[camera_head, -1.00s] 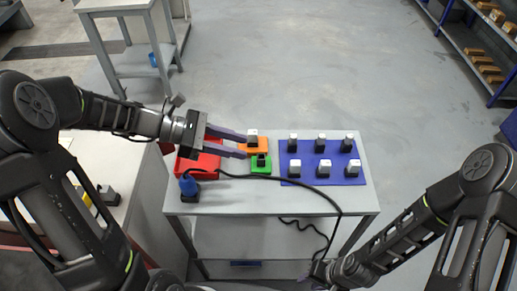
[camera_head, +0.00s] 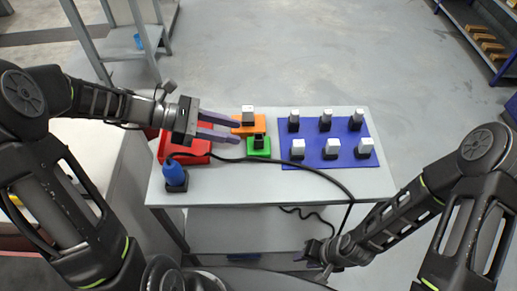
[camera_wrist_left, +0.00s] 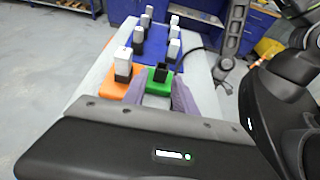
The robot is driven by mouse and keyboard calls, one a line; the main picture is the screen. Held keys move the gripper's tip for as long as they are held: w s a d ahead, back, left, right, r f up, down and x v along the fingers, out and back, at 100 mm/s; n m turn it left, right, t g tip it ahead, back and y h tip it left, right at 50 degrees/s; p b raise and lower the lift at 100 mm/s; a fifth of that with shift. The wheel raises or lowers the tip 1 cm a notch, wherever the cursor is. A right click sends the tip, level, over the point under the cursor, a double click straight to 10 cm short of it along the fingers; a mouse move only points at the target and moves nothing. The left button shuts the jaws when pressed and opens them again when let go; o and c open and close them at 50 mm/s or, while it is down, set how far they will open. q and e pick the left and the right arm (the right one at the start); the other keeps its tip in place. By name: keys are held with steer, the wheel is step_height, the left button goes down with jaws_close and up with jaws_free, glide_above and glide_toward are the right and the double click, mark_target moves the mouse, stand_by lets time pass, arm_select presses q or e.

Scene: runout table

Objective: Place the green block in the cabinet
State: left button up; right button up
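The green block (camera_head: 259,154), with a black socket-like piece on top, sits on the table between the orange block (camera_head: 247,130) and the blue mat. It also shows in the left wrist view (camera_wrist_left: 159,89). My left gripper (camera_head: 239,131) is open and empty, its two purple fingers pointing right, with tips just left of the green and orange blocks. In the left wrist view, the green block appears between the finger ends. Contact cannot be told. My right gripper (camera_head: 318,256) is low in front of the table, its fingers unclear.
A blue mat (camera_head: 310,157) holds several white-and-black pieces. A red tray (camera_head: 186,152) and a blue-topped plug (camera_head: 175,175) stand at the left. A black cable crosses the front of the table (camera_head: 230,188). Shelving (camera_head: 470,35) stands far right.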

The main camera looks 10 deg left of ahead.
mark_target(259, 138)
arm_select(q)
steer(key=shift+x, duration=1.25)
steer(key=shift+d, duration=0.15)
steer(key=p+x, duration=0.1)
steer(key=x, duration=0.4)
steer(key=shift+s, duration=0.1)
steer(key=shift+c, duration=0.4)
jaws_close()
